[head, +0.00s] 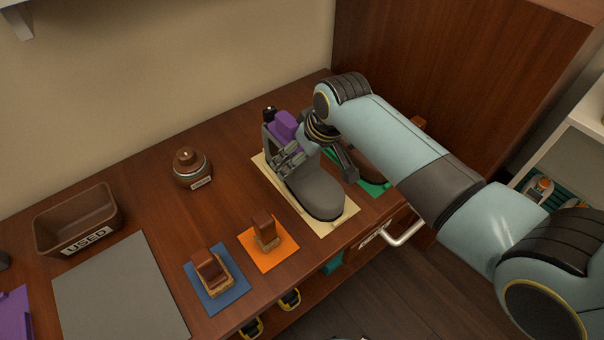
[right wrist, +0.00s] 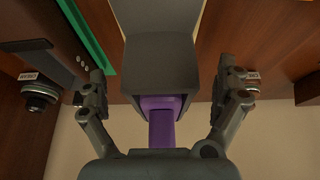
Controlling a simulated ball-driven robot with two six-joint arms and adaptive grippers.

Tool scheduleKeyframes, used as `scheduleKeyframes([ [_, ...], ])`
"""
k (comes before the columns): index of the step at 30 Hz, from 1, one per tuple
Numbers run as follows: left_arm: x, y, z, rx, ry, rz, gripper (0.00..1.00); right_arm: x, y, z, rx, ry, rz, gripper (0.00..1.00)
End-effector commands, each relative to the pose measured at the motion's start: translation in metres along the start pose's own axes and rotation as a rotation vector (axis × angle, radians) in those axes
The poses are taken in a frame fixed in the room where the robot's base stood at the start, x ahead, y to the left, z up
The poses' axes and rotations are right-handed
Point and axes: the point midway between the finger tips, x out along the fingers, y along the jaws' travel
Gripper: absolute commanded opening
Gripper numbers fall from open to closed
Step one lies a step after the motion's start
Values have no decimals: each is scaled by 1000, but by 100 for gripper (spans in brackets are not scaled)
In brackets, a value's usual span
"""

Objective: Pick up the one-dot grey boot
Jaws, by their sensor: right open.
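A grey boot (head: 315,190) stands upright on a cream mat (head: 345,217), its toe toward the front edge. A purple insert (head: 286,124) sticks out of its top; I cannot make out a dot mark on it. My right gripper (head: 318,163) is open, with one finger on each side of the boot's shaft. In the right wrist view the boot (right wrist: 160,65) and the purple insert (right wrist: 161,125) lie between the spread fingers of the gripper (right wrist: 165,88), with gaps on both sides. My left gripper is not in view.
A dark brown item (head: 369,163) stands on a green mat (head: 374,188) close to the boot, partly behind my arm. Brushes stand on the orange mat (head: 284,257) and blue mat (head: 212,303). A brown jar (head: 190,170) and the USED bin (head: 75,218) are left. The grey mat (head: 115,290) is bare.

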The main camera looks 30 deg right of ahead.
Motion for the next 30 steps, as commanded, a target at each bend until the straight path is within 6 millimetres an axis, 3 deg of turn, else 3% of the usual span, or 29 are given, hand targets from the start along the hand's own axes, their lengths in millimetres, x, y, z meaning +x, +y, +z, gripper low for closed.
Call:
scheduleKeyframes([
  [3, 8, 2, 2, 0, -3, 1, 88, 16, 0, 1, 0, 0, 0, 100],
  [11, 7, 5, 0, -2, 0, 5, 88, 18, 0, 0, 0, 1, 0, 100],
  [28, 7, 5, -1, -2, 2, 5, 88, 17, 0, 0, 0, 0, 0, 27],
  [30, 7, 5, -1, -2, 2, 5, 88, 17, 0, 0, 0, 0, 0, 26],
])
